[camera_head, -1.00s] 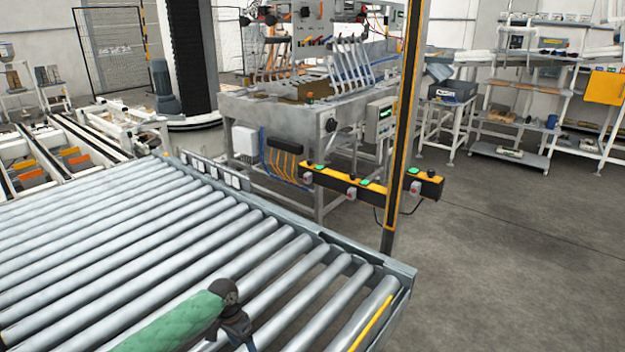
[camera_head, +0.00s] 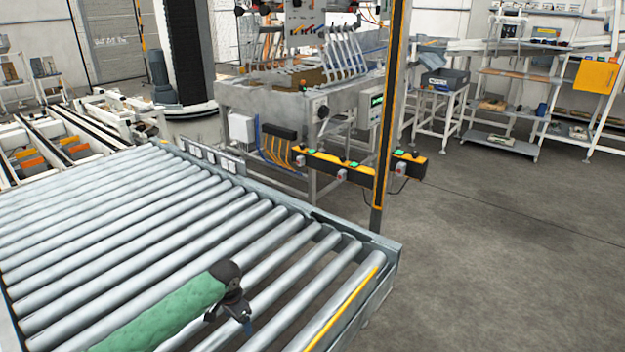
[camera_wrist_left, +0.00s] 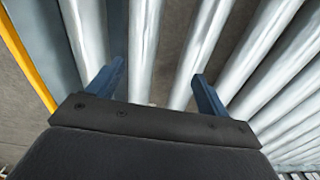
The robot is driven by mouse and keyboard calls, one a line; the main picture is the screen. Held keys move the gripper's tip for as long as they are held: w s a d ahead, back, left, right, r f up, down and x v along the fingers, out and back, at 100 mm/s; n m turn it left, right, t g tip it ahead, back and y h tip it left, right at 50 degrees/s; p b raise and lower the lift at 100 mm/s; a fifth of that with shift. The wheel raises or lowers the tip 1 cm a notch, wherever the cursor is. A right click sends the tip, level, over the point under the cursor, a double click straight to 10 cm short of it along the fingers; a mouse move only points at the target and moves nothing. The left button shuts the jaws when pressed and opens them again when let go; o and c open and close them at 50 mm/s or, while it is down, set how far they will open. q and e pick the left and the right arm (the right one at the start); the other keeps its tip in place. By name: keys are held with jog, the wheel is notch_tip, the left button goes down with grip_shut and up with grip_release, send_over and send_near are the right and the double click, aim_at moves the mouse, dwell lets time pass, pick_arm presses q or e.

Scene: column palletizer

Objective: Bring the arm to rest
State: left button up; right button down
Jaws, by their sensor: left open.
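My left arm, in a green sleeve, comes in from the bottom left of the head view over the roller conveyor (camera_head: 130,225). My left gripper (camera_head: 248,325) hangs above the rollers near the conveyor's near right corner, and its fingers are small in that view. In the left wrist view the two blue fingers (camera_wrist_left: 155,85) stand wide apart with only rollers and the gaps between them showing behind. The gripper is open and empty. My right gripper is not in view.
A yellow strip (camera_head: 342,308) runs along the conveyor's right end. A yellow-black post (camera_head: 388,120) and a button panel (camera_head: 345,167) stand beyond its far edge. A steel machine (camera_head: 265,102) is behind them. Open floor (camera_head: 500,240) lies to the right.

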pick_arm(q)
notch_tip(320, 180, up, 6)
jog(key=w+d+t, duration=0.2)
jog(key=s+d+r+n+t, duration=0.1)
jog(key=s+d+r+t, duration=0.3)
jog(key=s+d+r, duration=0.35)
jog(key=s+a+f+n+g, duration=0.1)
jog(key=s+f, duration=0.4)
jog(key=s, duration=0.7)
jog(key=s+a+f+n+g, duration=0.1)
jog(key=s+f, duration=0.3)
jog(key=s, duration=0.8)
jog(key=s+a+f+n+g, duration=0.1)
jog(key=s+f, duration=0.4)
jog(key=s, duration=0.7)
jog(key=shift+f+n+g+h, duration=0.4)
jog(key=shift+n+g, duration=0.5)
jog(key=shift+n, duration=0.2)
